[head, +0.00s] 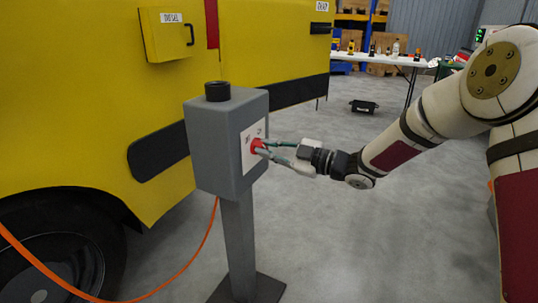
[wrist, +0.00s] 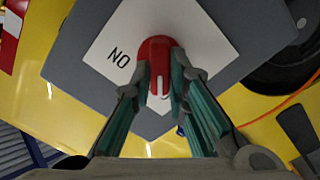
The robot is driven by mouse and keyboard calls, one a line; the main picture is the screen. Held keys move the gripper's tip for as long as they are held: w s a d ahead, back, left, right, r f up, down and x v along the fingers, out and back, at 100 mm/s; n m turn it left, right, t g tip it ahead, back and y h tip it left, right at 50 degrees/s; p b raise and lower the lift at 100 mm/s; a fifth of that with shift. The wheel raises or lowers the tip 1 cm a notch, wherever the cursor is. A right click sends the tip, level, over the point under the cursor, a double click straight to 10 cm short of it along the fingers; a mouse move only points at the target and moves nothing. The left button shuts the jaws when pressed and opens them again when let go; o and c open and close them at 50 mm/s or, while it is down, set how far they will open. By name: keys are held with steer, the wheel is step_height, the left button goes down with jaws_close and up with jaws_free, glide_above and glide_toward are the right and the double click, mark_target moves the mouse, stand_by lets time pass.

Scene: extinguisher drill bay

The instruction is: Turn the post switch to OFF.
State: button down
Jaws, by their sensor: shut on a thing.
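The post switch is a red knob (head: 256,144) on a white label plate (head: 247,146), on the side of a grey box (head: 213,140) atop a post. In the wrist view the red knob (wrist: 153,48) has a white line that points toward the bottom of the picture. An ON mark (wrist: 119,56) reads upside down left of the knob; I cannot see an OFF mark there. My gripper (head: 265,148) is shut on the knob, with one finger on each side; its fingertips also show in the wrist view (wrist: 161,75).
A yellow vehicle (head: 90,90) stands close behind the post, with a dark wheel (head: 60,262). An orange hose (head: 203,249) hangs beside the post. A table (head: 375,58) with small items is at the back.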

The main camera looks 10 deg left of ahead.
steer(key=shift+f+n, duration=0.1)
steer(key=shift+n, duration=0.2)
steer(key=c, duration=1.6)
jaws_free()
steer(key=shift+o, duration=0.2)
steer(key=shift+d, duration=0.1)
steer(key=v, duration=1.2)
